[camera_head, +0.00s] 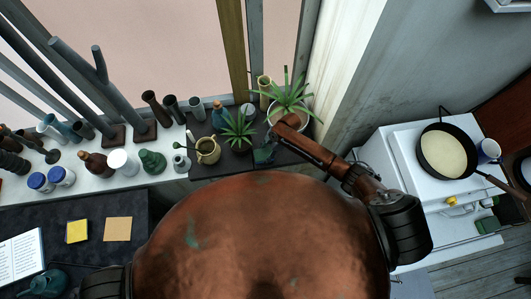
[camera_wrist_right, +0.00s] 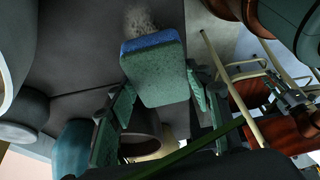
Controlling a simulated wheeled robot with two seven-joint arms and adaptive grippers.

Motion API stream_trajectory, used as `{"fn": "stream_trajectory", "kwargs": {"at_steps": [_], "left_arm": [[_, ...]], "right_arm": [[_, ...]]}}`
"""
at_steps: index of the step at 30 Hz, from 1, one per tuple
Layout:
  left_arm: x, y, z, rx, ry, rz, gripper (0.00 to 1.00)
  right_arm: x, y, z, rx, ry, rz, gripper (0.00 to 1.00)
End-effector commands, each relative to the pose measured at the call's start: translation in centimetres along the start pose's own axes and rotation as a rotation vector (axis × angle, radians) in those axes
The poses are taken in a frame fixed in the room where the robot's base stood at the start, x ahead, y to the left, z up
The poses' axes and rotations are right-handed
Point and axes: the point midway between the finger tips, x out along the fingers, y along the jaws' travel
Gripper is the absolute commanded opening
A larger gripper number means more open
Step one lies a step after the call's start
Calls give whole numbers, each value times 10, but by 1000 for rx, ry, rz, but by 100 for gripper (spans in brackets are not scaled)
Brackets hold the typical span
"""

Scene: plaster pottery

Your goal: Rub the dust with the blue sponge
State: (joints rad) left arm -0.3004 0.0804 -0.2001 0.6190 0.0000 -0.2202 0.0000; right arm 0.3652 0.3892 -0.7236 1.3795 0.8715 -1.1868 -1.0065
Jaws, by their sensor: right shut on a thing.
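The sponge (camera_wrist_right: 153,72), green with a blue layer at its far edge, shows in the right wrist view. My right gripper (camera_wrist_right: 158,90) is shut on it, with one green finger on each side. A pale, speckled dust patch (camera_wrist_right: 140,20) lies on the dark surface just beyond the blue edge. I cannot tell whether the sponge touches it. In the head view my right gripper (camera_head: 265,153) is low over the dark mat by the window, beside the plants. The sponge is hard to make out there. My left gripper is out of view.
A spiky plant (camera_head: 238,130), a larger potted plant (camera_head: 290,103) and a tan mug (camera_head: 207,151) stand close around the right gripper. Several jars and vases line the sill at left. A pan (camera_head: 447,151) sits on the white stove at right.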

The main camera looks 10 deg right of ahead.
Motion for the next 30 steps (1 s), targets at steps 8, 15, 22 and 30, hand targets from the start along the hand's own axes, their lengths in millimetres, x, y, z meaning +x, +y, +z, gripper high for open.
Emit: {"fn": "stream_trajectory", "kwargs": {"at_steps": [8,15,22,30], "left_arm": [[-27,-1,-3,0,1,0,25],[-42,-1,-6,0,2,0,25],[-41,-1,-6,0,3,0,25],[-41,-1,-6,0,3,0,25]], "right_arm": [[-28,0,-9,2,-1,2,26],[-44,0,-15,4,-1,3,26],[-43,0,-15,4,0,2,26],[-43,0,-15,5,0,2,26]]}}
